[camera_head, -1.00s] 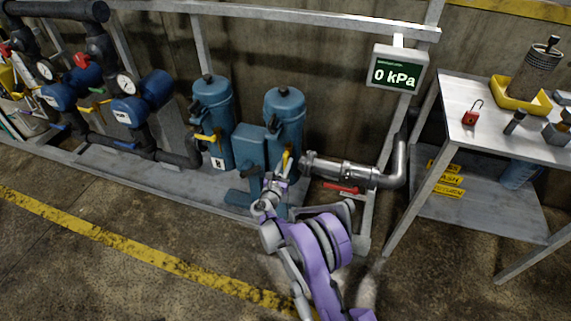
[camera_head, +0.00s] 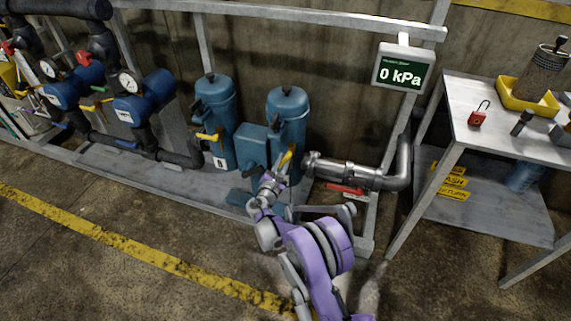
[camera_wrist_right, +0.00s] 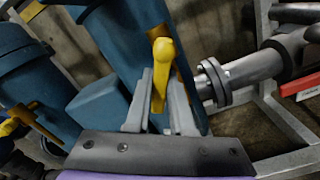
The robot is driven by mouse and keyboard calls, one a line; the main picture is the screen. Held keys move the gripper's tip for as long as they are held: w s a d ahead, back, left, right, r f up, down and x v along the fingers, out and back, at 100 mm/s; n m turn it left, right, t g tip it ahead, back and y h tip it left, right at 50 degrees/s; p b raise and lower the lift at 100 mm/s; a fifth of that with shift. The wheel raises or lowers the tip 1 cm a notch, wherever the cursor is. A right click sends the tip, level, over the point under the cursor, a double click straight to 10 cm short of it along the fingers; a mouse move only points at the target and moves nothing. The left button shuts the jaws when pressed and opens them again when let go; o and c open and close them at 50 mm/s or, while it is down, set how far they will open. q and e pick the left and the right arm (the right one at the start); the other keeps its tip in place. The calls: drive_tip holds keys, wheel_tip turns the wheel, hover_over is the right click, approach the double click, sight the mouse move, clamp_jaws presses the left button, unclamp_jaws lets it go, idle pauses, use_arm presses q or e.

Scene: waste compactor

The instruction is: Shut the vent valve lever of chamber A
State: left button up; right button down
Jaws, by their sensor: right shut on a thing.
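Two blue chambers stand side by side on the skid. The left chamber (camera_head: 217,105) carries a small white label that seems to read B, with a yellow lever (camera_head: 207,136) near it. The right chamber (camera_head: 288,110) shows no readable label, so I cannot confirm it is A. A yellow lever (camera_head: 286,159) stands at its front. My right gripper (camera_head: 278,176) is at this lever. In the right wrist view the yellow lever (camera_wrist_right: 163,55) lies between the two grey fingers of my right gripper (camera_wrist_right: 160,98), which is shut on it. My left gripper is out of view.
A metal pipe (camera_head: 350,174) runs right from the right chamber, with a red handle (camera_head: 345,189) below it. A display (camera_head: 401,68) reads 0 kPa. A metal table (camera_head: 480,100) with a red padlock (camera_head: 477,117) stands at the right. Open floor lies in front.

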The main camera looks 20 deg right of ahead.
drive_tip(key=m, duration=0.3)
drive_tip(key=shift+w+a+r, duration=0.2)
drive_tip(key=shift+a+r, duration=0.1)
drive_tip(key=shift+a, duration=0.05)
drive_tip(key=m, duration=0.2)
drive_tip(key=shift+w+a+r+m, duration=0.15)
drive_tip(key=shift+a+r+m, duration=0.05)
drive_tip(key=shift+r+m, duration=0.15)
drive_tip(key=m, duration=0.1)
drive_tip(key=r+m, duration=0.1)
drive_tip(key=m, duration=0.1)
drive_tip(key=shift+w+a, duration=0.15)
drive_tip(key=shift+a, duration=0.05)
drive_tip(key=shift+r+m+p, duration=0.25)
drive_tip(key=shift+m, duration=0.6)
drive_tip(key=shift+r+m+p, duration=0.25)
drive_tip(key=shift+m, duration=0.55)
drive_tip(key=c, duration=0.8)
unclamp_jaws()
drive_tip(key=v, duration=1.1)
drive_tip(key=shift+w+p, duration=0.1)
drive_tip(key=shift+p, duration=0.2)
